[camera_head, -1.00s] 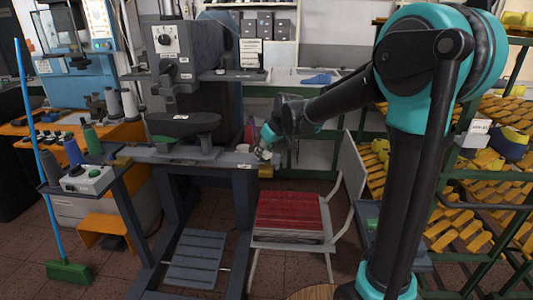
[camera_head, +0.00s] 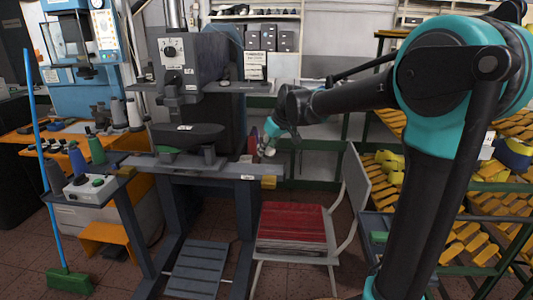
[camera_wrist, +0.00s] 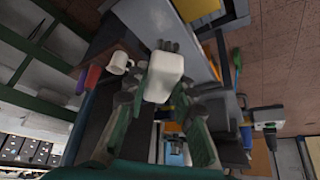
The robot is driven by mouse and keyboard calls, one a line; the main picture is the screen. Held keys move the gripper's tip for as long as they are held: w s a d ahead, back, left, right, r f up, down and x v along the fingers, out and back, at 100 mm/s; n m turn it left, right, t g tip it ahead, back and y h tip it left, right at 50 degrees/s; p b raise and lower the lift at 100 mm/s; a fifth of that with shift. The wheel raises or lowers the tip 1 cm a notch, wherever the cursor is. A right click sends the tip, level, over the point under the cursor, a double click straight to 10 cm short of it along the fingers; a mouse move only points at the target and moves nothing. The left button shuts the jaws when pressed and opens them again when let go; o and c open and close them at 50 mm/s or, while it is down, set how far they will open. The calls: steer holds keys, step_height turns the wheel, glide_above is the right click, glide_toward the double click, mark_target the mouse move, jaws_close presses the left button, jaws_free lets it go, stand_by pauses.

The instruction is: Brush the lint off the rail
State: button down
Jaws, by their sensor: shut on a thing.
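The rail looks to be the grey bar (camera_head: 215,169) along the front of the dark machine; in the wrist view it is the long grey surface (camera_wrist: 196,52). My gripper (camera_head: 270,142) is at its right end, apart or touching I cannot tell. In the wrist view my gripper's fingers are shut on a white block-like thing (camera_wrist: 163,78) with a grey, lumpy far edge, probably the brush. The same white thing is small in the head view (camera_head: 268,151). I cannot make out any lint.
A white mug (camera_wrist: 119,62) is close to my gripper. A chair with a red seat (camera_head: 290,222) stands right of the machine. A control box (camera_head: 90,187) and spools are at left. A green broom (camera_head: 69,279) leans there. Shelves of yellow lasts (camera_head: 470,240) are at right.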

steer(key=shift+r, duration=1.5)
